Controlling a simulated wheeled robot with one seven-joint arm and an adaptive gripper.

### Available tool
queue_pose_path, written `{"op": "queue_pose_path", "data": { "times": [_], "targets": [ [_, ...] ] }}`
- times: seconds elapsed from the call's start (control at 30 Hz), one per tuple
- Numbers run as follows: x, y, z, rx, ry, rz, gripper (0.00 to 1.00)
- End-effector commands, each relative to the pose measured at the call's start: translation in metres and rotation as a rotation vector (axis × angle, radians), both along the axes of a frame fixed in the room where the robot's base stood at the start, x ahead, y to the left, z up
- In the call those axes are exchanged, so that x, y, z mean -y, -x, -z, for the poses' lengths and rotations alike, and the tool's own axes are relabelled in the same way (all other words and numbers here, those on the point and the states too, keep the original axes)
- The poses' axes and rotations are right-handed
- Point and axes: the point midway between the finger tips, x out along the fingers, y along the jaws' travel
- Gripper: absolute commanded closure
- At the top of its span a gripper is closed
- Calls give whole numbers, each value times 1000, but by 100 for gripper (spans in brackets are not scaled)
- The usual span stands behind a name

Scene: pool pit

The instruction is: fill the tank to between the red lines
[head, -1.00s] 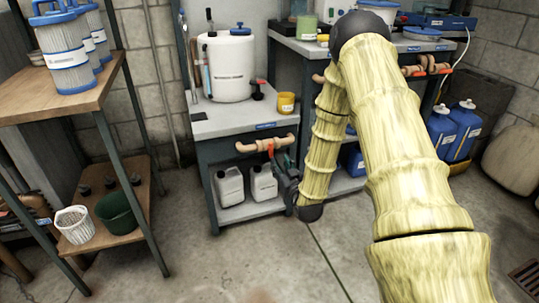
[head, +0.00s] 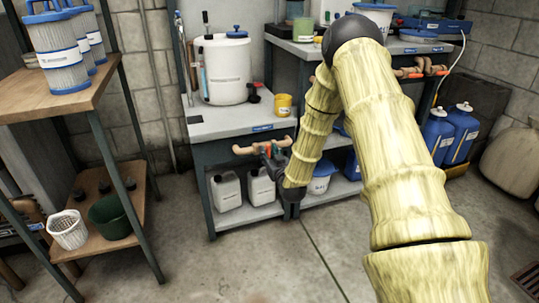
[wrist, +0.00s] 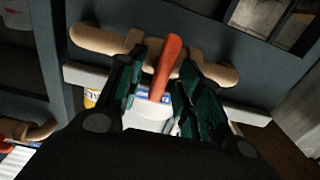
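The white tank (head: 225,70) stands upright on the left bench, with a thin vertical tube (head: 203,72) on its left side. I cannot make out the red lines or a liquid level. Below the bench top, a tan pipe (head: 243,149) runs along the bench front; it also shows in the wrist view (wrist: 92,40). Its red valve handle (wrist: 167,65) points down toward my gripper. My gripper (wrist: 160,76) is open, with one finger on each side of the handle and gaps visible. In the head view my gripper (head: 275,156) is at the pipe and partly hides the valve.
A yellow cup (head: 284,104) stands on the bench. White jugs (head: 226,190) sit on the lower shelf. A second bench (head: 295,47) with another tan pipe is to the right. A wooden shelf (head: 50,98) with filters is at left. The floor in front is clear.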

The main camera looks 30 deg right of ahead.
Motion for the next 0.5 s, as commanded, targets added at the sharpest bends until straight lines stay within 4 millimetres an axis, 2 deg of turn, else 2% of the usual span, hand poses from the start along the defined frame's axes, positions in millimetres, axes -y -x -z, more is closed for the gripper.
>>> {"op": "queue_pose_path", "data": {
  "times": [0.07, 0.27, 0.5],
  "targets": [
    [0, 0, 0, 0, 0, 0, 64],
    [0, 0, 0, 0, 0, 0, 99],
    [0, 0, -1, -6, 21, 0, 100]
  ]
}}
